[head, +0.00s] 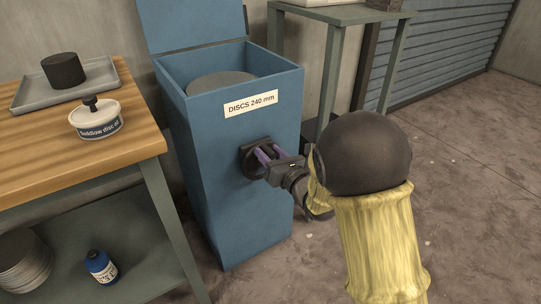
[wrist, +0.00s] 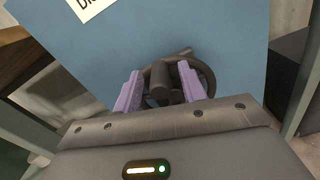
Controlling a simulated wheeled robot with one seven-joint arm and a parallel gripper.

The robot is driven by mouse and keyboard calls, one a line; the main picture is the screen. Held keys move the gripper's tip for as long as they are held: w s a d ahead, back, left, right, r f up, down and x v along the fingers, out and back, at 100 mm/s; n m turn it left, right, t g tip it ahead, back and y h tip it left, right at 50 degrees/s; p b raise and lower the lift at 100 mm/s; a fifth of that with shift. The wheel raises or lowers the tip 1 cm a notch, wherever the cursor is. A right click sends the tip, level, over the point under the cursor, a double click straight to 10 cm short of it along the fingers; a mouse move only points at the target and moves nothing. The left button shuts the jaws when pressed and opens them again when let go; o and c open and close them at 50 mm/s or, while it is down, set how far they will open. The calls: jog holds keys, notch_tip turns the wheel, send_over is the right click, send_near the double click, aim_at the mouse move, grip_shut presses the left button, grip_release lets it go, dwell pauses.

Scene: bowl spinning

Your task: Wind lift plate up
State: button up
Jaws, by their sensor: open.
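A tall blue bin (head: 228,180) labelled "DISCS 240 mm" stands in the middle of the head view with its lid (head: 195,20) raised. A grey disc (head: 222,84) lies inside, below the rim. The lift plate itself cannot be seen. A dark handwheel (head: 248,160) sits on the bin's front; it also shows in the wrist view (wrist: 210,75). My gripper (head: 263,152) is at the handwheel with its purple fingers open. In the wrist view the fingers stand on either side of a dark cylindrical knob (wrist: 159,82). Whether they touch it I cannot tell.
A wooden-topped bench (head: 50,140) at left holds a grey tray (head: 35,98) with a black cylinder (head: 63,70) and a white tub (head: 96,120). A blue bottle (head: 100,266) stands on its lower shelf. A green table (head: 340,14) stands behind. Floor at right is open.

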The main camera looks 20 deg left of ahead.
grip_shut()
jog(key=shift+w+d+m, duration=0.1)
jog(key=shift+d+m, duration=0.05)
jog(key=shift+m, duration=0.15)
